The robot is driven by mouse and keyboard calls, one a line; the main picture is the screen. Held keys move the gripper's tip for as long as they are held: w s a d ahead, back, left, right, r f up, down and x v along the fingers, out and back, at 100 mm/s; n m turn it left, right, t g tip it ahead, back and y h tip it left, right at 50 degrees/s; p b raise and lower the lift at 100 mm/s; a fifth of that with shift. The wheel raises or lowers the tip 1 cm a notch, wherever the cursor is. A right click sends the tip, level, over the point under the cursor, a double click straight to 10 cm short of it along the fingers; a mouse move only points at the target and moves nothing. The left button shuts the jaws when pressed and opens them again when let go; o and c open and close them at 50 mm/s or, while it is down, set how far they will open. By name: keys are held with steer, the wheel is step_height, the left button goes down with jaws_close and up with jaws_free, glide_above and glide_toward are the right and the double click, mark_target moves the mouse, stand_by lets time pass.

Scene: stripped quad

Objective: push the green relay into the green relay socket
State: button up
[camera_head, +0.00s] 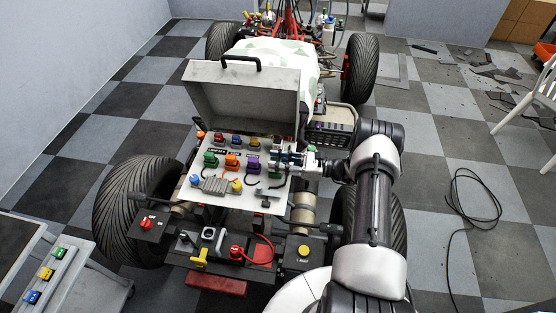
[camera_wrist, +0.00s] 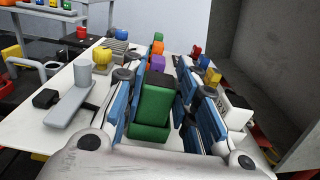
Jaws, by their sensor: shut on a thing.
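My gripper (camera_head: 287,158) is at the right end of the row of coloured blocks on the white panel (camera_head: 222,196). In the wrist view, the blue-padded fingers of my gripper (camera_wrist: 158,90) are shut on the green relay (camera_wrist: 155,104), a green block with a dark top. A green piece (camera_wrist: 148,131) shows just below the relay; whether it is the green socket, and whether the relay is seated in it, I cannot tell. The fingers hide the held relay in the head view. Another green block (camera_head: 210,158) stands at the row's left end.
Orange (camera_head: 232,161) and purple (camera_head: 252,164) blocks stand left of my gripper. A raised grey lid (camera_head: 240,95) stands behind the panel. A grey lever-like part (camera_wrist: 75,100) is beside the fingers. A rack (camera_head: 50,262) with green, yellow and blue blocks is at lower left.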

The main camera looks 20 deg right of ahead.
steer(key=shift+f, duration=0.2)
steer(key=shift+f, duration=0.35)
steer(key=shift+f, duration=0.1)
steer(key=o, duration=1)
steer(key=shift+o, duration=0.2)
steer(key=shift+s+d, duration=0.1)
steer(key=v, duration=1.1)
steer(key=shift+s+d, duration=0.25)
steer(key=shift+d, duration=0.05)
